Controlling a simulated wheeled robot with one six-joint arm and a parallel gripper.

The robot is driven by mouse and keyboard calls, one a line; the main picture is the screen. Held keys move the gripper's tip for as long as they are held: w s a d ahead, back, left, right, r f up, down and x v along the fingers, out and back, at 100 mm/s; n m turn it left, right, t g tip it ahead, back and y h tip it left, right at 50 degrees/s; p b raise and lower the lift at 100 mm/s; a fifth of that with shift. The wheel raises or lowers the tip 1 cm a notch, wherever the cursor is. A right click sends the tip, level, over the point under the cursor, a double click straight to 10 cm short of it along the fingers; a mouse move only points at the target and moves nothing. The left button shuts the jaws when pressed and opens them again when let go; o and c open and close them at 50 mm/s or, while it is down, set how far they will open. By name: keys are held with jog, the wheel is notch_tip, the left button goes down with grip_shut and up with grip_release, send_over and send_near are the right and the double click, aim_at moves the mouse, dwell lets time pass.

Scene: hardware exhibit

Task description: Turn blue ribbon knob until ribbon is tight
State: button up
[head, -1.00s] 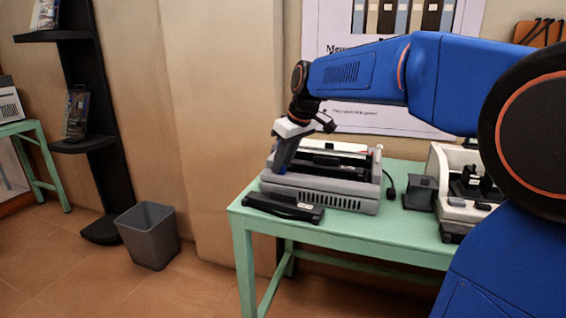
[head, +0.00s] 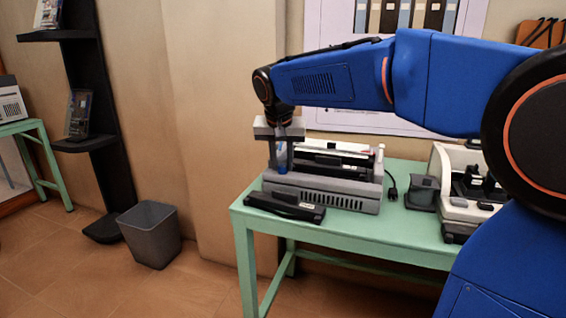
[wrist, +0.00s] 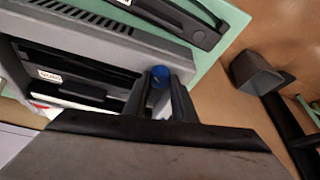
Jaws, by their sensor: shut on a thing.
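A grey printer (head: 328,196) with an open top stands on the green table. Its blue ribbon knob (wrist: 160,74) shows in the wrist view between my fingertips, at the inner edge of the printer's side. In the head view a bit of blue (head: 283,169) shows at the fingertips. My gripper (head: 282,165) points down over the left end of the printer and is shut on the blue knob. The fingers hide part of the knob. I cannot make out the ribbon's tension.
A black cover-like part (head: 284,207) lies at the table's (head: 350,228) front left. A small dark grey box (head: 421,192) and a white machine (head: 462,205) stand to the right. A grey bin (head: 150,234) is on the floor left of the table.

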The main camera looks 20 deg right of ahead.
jog(key=m, duration=0.2)
jog(key=m+g+h, duration=0.1)
jog(key=m, duration=0.1)
jog(key=m+h, duration=0.1)
jog(key=m, duration=0.1)
jog(key=shift+w+a+m+g, duration=0.15)
jog(key=shift+a+m+g, duration=0.1)
jog(key=shift+m+g, duration=0.05)
jog(key=m+g, duration=0.1)
jog(key=m, duration=0.2)
jog(key=m+g, duration=0.1)
jog(key=m, duration=0.2)
jog(key=shift+w+h, duration=0.15)
jog(key=shift+h, duration=0.25)
jog(key=shift+m+g, duration=0.3)
jog(key=shift+m, duration=0.1)
jog(key=o, duration=0.8)
jog(key=shift+c, duration=0.2)
jog(key=v, duration=1.7)
jog(key=shift+r, duration=0.2)
